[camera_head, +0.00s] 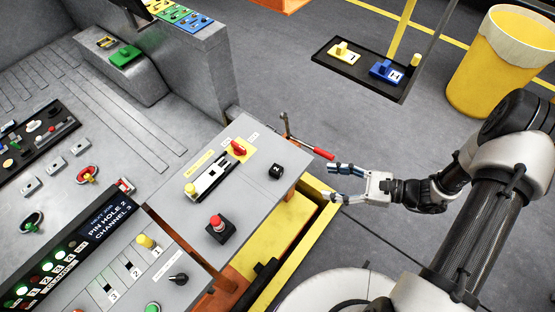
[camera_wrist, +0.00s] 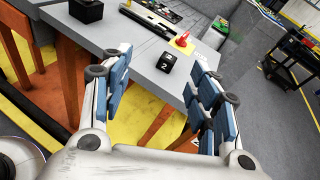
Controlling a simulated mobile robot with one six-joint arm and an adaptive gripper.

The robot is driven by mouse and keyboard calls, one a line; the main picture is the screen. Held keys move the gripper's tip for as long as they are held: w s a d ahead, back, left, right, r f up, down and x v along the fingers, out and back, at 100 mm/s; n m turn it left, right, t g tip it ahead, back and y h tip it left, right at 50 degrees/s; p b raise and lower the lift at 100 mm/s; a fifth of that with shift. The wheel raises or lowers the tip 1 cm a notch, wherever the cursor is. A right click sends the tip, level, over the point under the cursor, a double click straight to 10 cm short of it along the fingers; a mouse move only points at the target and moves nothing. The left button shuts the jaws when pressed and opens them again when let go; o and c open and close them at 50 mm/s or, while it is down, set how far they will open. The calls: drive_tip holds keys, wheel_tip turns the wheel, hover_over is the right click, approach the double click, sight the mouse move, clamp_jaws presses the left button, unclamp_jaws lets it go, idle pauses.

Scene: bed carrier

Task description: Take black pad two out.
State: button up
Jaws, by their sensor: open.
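A small black block (camera_head: 276,171) sits on the grey console top (camera_head: 262,205), near its right edge. It also shows in the wrist view (camera_wrist: 167,63), with a white mark like a 2 on its front face. I take it for black pad two; whether it sits in a recess I cannot tell. My gripper (camera_head: 333,182) is open and empty, to the right of the console edge and apart from the block. In the wrist view, the block appears beyond and between my blue-padded fingers (camera_wrist: 160,86).
A red-handled tool (camera_head: 312,149) projects from the console's right corner. A red lever (camera_head: 238,148) and a red-topped black button (camera_head: 217,227) stand near the block. A yellow frame (camera_head: 290,240) lies below. A black tray (camera_head: 350,68) and yellow bin (camera_head: 490,75) are at the back right.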

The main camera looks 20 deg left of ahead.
wheel_tip(320, 180, down, 4)
drive_tip(key=m+t+p, duration=0.1)
drive_tip(key=m+t, duration=0.1)
drive_tip(key=m, duration=0.1)
approach(279, 170)
drive_tip(key=shift+m+y, duration=0.3)
drive_tip(key=shift+y, duration=0.1)
drive_tip(key=x, duration=0.4)
drive_tip(key=shift+s+a+b, duration=0.2)
drive_tip(key=shift+s+b, duration=0.1)
drive_tip(key=shift+b, duration=0.05)
drive_tip(key=x, duration=0.4)
drive_tip(key=shift+w+f+b, duration=0.35)
drive_tip(key=shift+f, duration=0.1)
drive_tip(key=shift+a, duration=0.45)
drive_tip(key=shift+w, duration=0.1)
drive_tip(key=c, duration=1.1)
drive_tip(key=shift+r, duration=0.1)
